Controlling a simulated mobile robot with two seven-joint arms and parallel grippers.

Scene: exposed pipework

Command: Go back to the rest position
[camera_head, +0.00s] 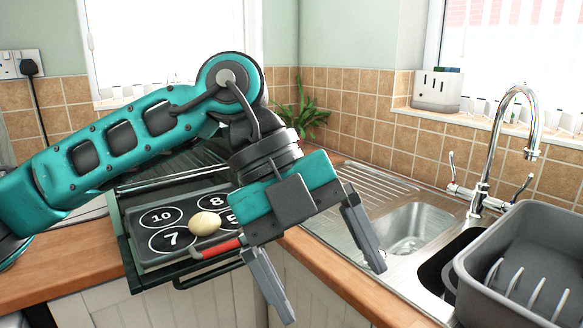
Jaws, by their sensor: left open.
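My left gripper (326,275) is open and empty. It hangs in front of the counter edge, left of the sink, with its two grey fingers spread apart and pointing down. My teal left arm comes in from the left and crosses over a dark tray (150,257) with numbered white circles. A pale, potato-like object (206,223) rests on the tray among the circles 7, 8 and 10. Part of the tray is hidden behind my gripper. My right gripper is not in view.
A red-handled item (216,248) lies at the tray's front edge, partly behind my gripper. A steel sink (408,228) with a tall tap (487,150) is to the right. A grey dish rack (530,255) stands at the far right. A plant (303,112) is in the corner.

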